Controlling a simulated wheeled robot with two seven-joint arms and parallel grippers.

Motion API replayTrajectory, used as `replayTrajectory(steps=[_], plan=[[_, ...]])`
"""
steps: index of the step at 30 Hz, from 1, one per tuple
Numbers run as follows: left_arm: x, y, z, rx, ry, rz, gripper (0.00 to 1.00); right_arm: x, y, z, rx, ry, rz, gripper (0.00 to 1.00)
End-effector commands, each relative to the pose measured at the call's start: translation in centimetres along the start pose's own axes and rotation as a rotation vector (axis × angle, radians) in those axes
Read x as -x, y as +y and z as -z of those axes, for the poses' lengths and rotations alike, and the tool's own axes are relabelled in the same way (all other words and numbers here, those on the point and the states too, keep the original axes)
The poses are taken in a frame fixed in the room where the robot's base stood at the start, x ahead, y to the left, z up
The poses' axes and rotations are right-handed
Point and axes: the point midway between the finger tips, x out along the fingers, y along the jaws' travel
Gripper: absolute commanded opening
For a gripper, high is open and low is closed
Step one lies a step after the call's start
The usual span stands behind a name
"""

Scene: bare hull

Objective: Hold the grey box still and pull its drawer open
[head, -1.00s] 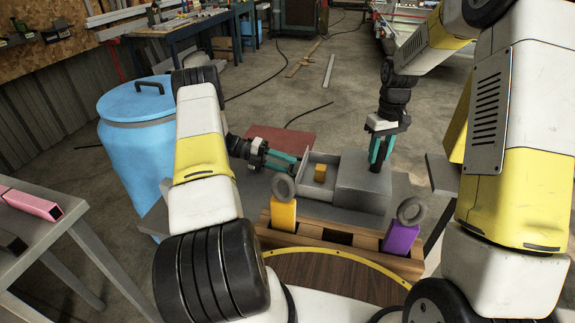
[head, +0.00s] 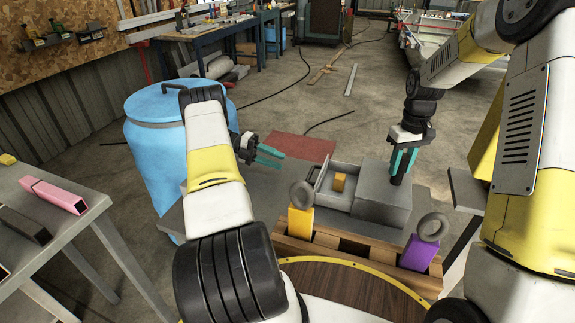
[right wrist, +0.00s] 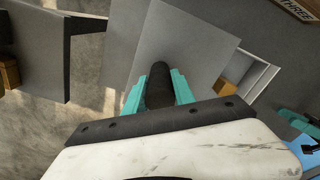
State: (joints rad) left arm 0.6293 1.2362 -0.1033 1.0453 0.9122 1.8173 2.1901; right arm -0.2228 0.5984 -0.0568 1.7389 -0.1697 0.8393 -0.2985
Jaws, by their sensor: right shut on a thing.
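The grey box (head: 384,200) stands on a grey table in the head view. Its drawer (head: 333,199) is out on the box's left side, with a small orange block (head: 339,182) inside. My right gripper (head: 401,174) points down over the box and is shut on the dark post (right wrist: 159,86) on its top. The box top (right wrist: 190,45) fills the middle of the right wrist view. My left gripper (head: 283,159) is left of the drawer, apart from its handle (head: 313,174), with its teal fingers spread and nothing between them.
In front of the box a wooden rack (head: 326,258) holds a yellow block (head: 300,222) and a purple block (head: 418,253), each with a grey ring. A blue barrel (head: 155,150) stands left. A side table (head: 85,222) carries a pink bar (head: 55,195).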

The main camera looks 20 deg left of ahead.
Motion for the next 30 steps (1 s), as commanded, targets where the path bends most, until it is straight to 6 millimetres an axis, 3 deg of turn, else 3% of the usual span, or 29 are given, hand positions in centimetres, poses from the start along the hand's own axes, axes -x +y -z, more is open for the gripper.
replayTrajectory(steps=[14,15,18,30], plan=[[0.74,-0.03,0.01,0.0,0.0,0.0,0.34,-0.01,-0.16,0.06,0.001,0.001,0.002,0.0],[0.73,-0.03,0.01,0.0,0.0,0.0,0.34,-0.01,-0.15,0.06,0.001,0.001,0.002,0.37],[0.73,-0.03,0.01,0.0,0.0,0.0,0.34,-0.01,-0.13,0.05,0.001,0.0,0.002,0.56],[0.72,-0.03,0.0,0.0,0.0,0.0,0.34,0.63,-0.03,0.08,0.0,0.002,0.0,0.56]])
